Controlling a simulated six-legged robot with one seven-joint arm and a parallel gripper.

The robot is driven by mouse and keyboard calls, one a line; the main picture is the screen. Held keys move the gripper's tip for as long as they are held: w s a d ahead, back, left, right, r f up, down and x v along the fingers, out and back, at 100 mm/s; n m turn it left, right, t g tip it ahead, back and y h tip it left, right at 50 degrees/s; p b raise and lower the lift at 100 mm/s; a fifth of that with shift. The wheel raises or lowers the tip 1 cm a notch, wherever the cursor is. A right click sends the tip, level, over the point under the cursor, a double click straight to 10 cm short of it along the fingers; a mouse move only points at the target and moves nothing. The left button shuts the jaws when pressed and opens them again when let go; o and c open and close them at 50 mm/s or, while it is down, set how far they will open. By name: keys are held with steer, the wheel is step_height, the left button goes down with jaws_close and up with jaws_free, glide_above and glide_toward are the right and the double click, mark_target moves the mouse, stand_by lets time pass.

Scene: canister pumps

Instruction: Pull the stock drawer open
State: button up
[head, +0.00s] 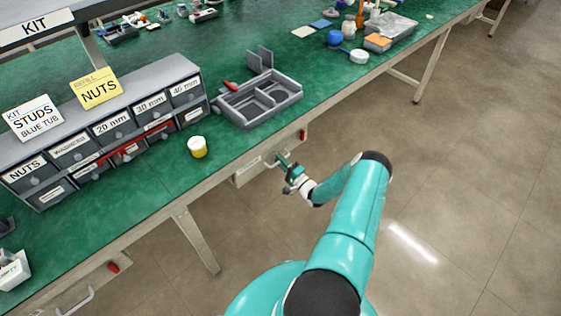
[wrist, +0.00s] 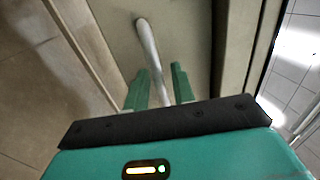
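A pale grey drawer front (head: 246,174) with a small label sits under the bench edge in the head view; I take it to be the stock drawer, and it looks closed. In the wrist view its pale front (wrist: 180,35) fills the upper middle, with a light metal bar handle (wrist: 147,42) standing on it. My gripper (head: 281,158) is at this drawer front. In the wrist view the two green fingers (wrist: 160,76) stand apart on either side of the handle, with gaps showing. The handle's lower end is hidden behind my gripper body.
The green bench top (head: 150,190) carries a small-drawer cabinet (head: 110,130), a yellow-and-white jar (head: 197,147) and a grey divided tray (head: 258,100). A bench leg (head: 197,240) stands left of the drawer. Another handle (head: 78,302) shows at lower left. The floor to the right is clear.

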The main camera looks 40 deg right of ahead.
steer(key=shift+w, duration=0.25)
jaws_close()
steer(key=shift+s, duration=0.1)
